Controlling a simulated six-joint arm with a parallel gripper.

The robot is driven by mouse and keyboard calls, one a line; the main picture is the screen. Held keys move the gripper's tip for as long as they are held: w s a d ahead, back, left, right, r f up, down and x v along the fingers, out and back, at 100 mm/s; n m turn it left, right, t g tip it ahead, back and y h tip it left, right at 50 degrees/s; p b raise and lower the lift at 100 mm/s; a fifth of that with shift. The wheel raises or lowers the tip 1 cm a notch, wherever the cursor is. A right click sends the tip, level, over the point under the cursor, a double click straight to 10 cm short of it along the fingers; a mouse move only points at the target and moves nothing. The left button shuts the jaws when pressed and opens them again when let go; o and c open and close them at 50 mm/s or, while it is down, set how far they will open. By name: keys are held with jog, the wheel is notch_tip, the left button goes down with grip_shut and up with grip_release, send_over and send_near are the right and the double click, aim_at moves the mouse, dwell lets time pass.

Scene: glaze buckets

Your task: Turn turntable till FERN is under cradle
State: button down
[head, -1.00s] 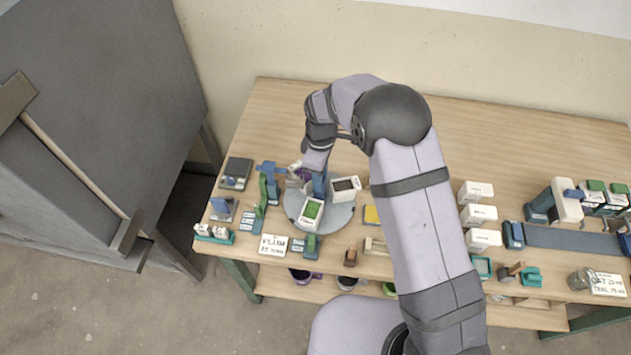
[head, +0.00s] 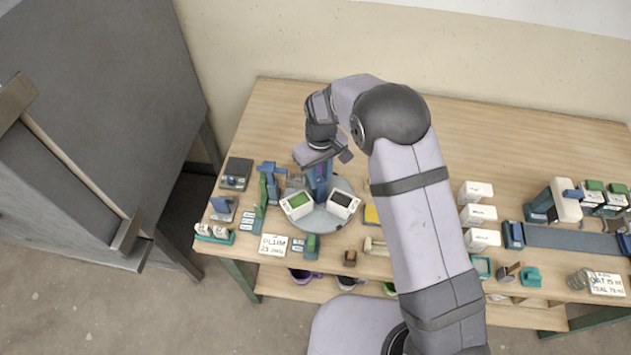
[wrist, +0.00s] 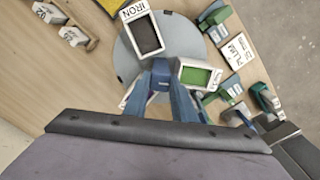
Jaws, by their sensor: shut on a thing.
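The round grey turntable (head: 322,222) bears white-rimmed buckets around its middle. A bucket of green glaze (head: 297,205) stands at its front left and also shows in the wrist view (wrist: 196,77); I cannot read its name. The bucket of dark glaze (head: 342,202) at the front right reads IRON in the wrist view (wrist: 144,34). Another white bucket (wrist: 131,98) is partly hidden behind my fingers. My gripper (wrist: 161,82) is shut on the blue knob (wrist: 160,68) at the turntable's middle. A blue stand (head: 268,172) is left of the turntable; I cannot tell whether it is the cradle.
A PLUM card (head: 272,245) lies at the table's front left. A blue-green block (head: 312,243) stands close to the turntable's front edge. White containers (head: 478,213) stand right of my arm. The back of the table is clear.

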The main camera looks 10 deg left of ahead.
dwell(0.4)
jog(key=m, duration=0.3)
jog(key=shift+m, duration=0.3)
jog(key=m, duration=0.4)
jog(key=c, duration=1.6)
grip_release()
jog(key=shift+o, duration=0.2)
notch_tip(320, 180, up, 7)
jog(key=p, duration=0.5)
